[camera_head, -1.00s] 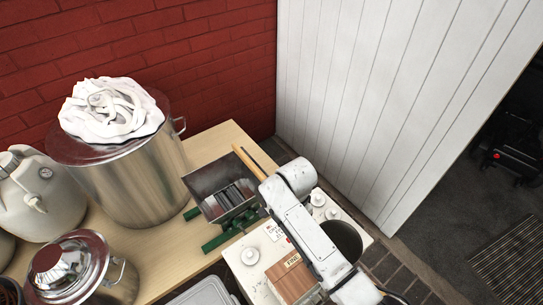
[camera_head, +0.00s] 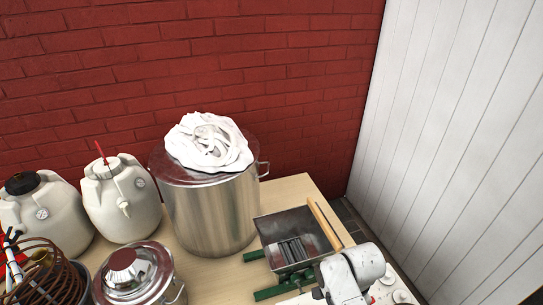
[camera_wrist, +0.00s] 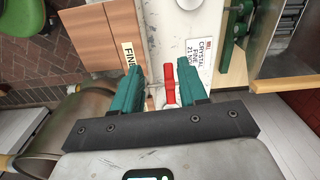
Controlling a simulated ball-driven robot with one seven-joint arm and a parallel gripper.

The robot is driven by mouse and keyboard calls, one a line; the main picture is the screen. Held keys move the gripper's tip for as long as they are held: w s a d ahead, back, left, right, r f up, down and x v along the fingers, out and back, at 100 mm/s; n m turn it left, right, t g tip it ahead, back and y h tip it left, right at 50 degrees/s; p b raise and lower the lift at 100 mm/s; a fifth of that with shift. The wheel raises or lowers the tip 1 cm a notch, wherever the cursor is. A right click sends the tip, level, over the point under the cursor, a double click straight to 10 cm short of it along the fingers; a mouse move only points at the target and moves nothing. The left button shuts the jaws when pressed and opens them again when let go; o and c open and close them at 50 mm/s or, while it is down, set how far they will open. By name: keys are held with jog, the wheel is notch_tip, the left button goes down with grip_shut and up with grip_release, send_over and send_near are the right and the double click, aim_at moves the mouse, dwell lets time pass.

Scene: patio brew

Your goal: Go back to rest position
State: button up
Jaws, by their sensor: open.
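My gripper (camera_wrist: 161,65) shows in the wrist view with its two teal fingers apart. A small red piece (camera_wrist: 170,85) shows between the fingers. I cannot tell how far below them it lies, but nothing looks clamped. Beyond the fingers is a white surface with a printed label (camera_wrist: 199,54). A wooden box (camera_wrist: 108,45) marked "FINE" is just left of the fingers. In the head view only my white arm shows at the bottom right; the gripper itself is out of that picture.
A grain mill (camera_head: 296,240) with a metal hopper stands at the table's (camera_head: 296,190) right end. A big steel pot (camera_head: 212,215) with a white cloth (camera_head: 208,142) on its lid stands beside it. A smaller lidded pot (camera_head: 138,275), white kegs (camera_head: 122,205) and a copper coil (camera_head: 48,272) are left.

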jog(key=s+n, duration=0.1)
jog(key=s, duration=0.3)
jog(key=s+f+n, duration=0.1)
jog(key=s+n, duration=0.1)
jog(key=s, duration=0.1)
jog(key=s+n+y+b, duration=0.1)
jog(key=s+n, duration=0.1)
jog(key=s, duration=0.2)
jog(key=shift+s+a+f, duration=0.2)
jog(key=shift+s+a, duration=0.05)
jog(key=shift+s, duration=0.1)
jog(key=s+d+r+n, duration=0.2)
jog(key=s+d+n, duration=0.1)
jog(key=s, duration=0.5)
jog(key=s+d+r+n+h, duration=0.1)
jog(key=s+d+n, duration=0.3)
jog(key=s, duration=0.4)
jog(key=shift+s+d+r+n+t+b, duration=0.25)
jog(key=shift+d+r+t+b, duration=0.2)
jog(key=shift+d+r, duration=0.35)
